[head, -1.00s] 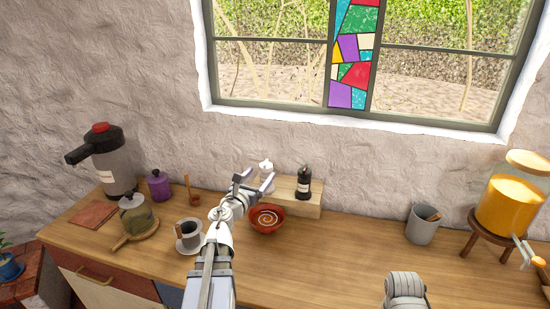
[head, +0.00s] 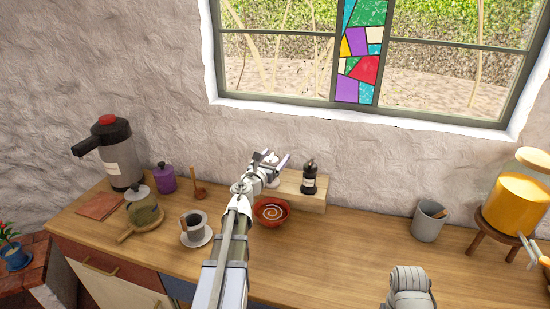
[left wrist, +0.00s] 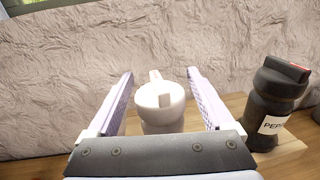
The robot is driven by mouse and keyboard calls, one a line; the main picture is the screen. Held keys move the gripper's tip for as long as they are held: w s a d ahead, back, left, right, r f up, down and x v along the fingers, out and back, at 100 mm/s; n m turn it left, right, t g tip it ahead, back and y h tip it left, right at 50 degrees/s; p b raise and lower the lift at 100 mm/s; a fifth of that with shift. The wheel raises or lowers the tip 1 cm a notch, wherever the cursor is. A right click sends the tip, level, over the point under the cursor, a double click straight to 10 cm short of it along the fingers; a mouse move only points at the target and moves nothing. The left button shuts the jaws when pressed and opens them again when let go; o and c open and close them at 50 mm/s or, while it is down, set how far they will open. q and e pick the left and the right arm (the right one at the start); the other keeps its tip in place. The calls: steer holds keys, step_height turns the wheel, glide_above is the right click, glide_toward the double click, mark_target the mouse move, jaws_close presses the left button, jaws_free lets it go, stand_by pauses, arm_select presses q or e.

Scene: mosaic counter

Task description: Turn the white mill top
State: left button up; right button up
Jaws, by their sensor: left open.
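The white mill (left wrist: 161,104) stands upright on a wooden riser in the left wrist view, with a small raised grip on its top. In the head view its white top (head: 271,158) shows between my left gripper's fingers, and its lower body is hidden behind the gripper. My left gripper (head: 272,160) is open, with one finger on each side of the mill. In the left wrist view a gap shows between the mill and each finger, so I see no contact. My right gripper is not in view; only part of my right arm shows at the bottom.
A black pepper mill (head: 309,177) stands close on the right on the same wooden riser (head: 312,197). A red bowl (head: 271,211) sits in front, partly behind my left arm. A cup on a saucer (head: 196,239) is to the left. The counter between bowl and grey pot (head: 428,222) is clear.

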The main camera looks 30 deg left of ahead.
arm_select(q)
jaws_close()
steer(key=shift+w+h, duration=0.1)
steer(key=shift+h, duration=0.2)
stand_by(0.5)
